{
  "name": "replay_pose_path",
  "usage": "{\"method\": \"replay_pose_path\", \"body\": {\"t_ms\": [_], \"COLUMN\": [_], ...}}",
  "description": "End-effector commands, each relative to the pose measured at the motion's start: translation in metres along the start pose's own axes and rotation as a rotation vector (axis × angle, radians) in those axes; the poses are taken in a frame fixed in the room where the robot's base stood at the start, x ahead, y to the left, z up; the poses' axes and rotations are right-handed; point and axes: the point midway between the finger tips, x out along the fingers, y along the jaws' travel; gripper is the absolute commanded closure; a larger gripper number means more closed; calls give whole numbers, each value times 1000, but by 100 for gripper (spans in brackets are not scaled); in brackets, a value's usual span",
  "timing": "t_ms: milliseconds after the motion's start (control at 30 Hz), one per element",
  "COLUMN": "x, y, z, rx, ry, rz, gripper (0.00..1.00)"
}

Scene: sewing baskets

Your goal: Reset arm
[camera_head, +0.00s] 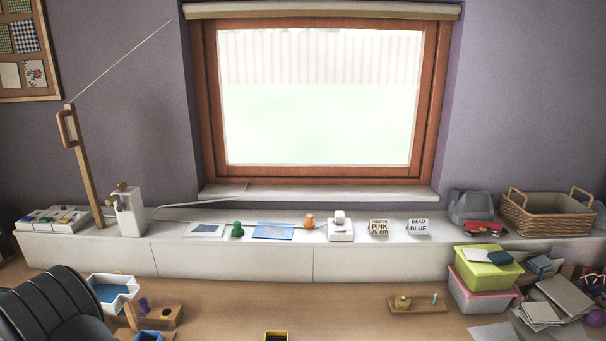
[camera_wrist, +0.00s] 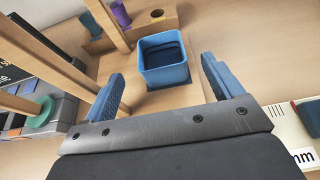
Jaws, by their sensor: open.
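My gripper (camera_wrist: 162,68) shows in the wrist view with its two blue fingers spread wide apart. Nothing is held between them. A small blue open-topped box (camera_wrist: 164,62) stands beyond the fingers, in the gap between them as seen from the wrist. It looks empty. I cannot tell how far the fingertips are from it. A blue box (camera_head: 148,336) is also partly visible at the bottom edge of the head view. My gripper cannot be made out in the head view.
A wooden block with a purple spool (camera_wrist: 120,13) stands behind the box. A grey device (camera_wrist: 45,115) is at left. In the head view, a white sill (camera_head: 340,192) runs under the window, bins (camera_head: 484,272) stand at right, and the middle desk is mostly clear.

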Motion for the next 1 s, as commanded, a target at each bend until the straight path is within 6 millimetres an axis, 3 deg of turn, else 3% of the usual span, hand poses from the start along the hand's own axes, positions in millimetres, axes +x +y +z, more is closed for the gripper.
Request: {"method": "replay_pose_path", "body": {"t_ms": [133,733,767,800,1000], "x": [-32,94,94,88,74], "y": [1,-1,0,1,0], "z": [1,0,-4,8,41], "rx": [0,1,-1,4,3], "ry": [-1,1,2,-2,-2], "rz": [4,-3,0,2,2], "gripper": [15,15,15,15,15]}}
